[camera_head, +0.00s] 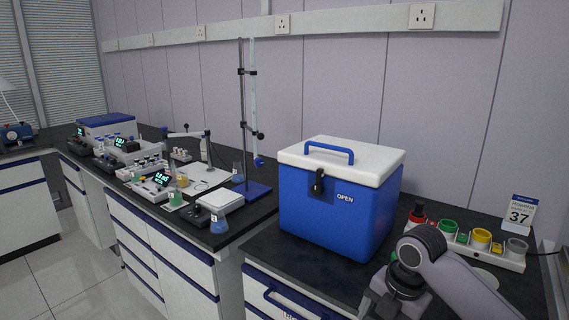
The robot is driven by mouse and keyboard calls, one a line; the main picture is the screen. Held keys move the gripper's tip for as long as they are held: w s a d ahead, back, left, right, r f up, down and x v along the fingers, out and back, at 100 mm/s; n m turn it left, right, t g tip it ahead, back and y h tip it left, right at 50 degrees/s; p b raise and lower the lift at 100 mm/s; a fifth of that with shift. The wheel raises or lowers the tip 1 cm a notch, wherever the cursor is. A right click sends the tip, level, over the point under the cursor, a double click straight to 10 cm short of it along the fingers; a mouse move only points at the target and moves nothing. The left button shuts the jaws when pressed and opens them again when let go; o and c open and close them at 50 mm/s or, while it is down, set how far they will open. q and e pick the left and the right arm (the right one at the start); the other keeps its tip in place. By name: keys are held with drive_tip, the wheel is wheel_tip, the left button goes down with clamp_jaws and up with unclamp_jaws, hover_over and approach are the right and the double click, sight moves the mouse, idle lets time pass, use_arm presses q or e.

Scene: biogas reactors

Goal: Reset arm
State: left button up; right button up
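My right arm comes in at the lower right, bent over the front of the black bench (284,252). Its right gripper (372,303) points down at the bottom edge of the view, in front of the blue cool box. The fingertips are cut off or hidden, so I cannot see whether it is open or holds anything. My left arm and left gripper are not in view.
A blue cool box (335,215) with a closed white lid stands on the bench. A white rack (470,245) with coloured containers is right of it, near my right arm. A burette stand (242,120), flasks and instruments stand left. The floor at left is clear.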

drive_tip(key=s+a+f+m+t+y, duration=0.2)
drive_tip(key=s+a+f+m, duration=0.15)
drive_tip(key=f+m, duration=0.35)
drive_tip(key=s+a+f+m+t+y, duration=0.1)
drive_tip(key=s+a+f+m+t, duration=0.15)
drive_tip(key=s+f+m, duration=0.4)
drive_tip(key=s+d+f+m+t+h, duration=0.2)
drive_tip(key=s+d+f+m+t, duration=0.3)
drive_tip(key=s+m, duration=0.5)
drive_tip(key=shift+s+d+m, duration=0.35)
drive_tip(key=shift+s+d, duration=0.2)
drive_tip(key=shift+d, duration=0.7)
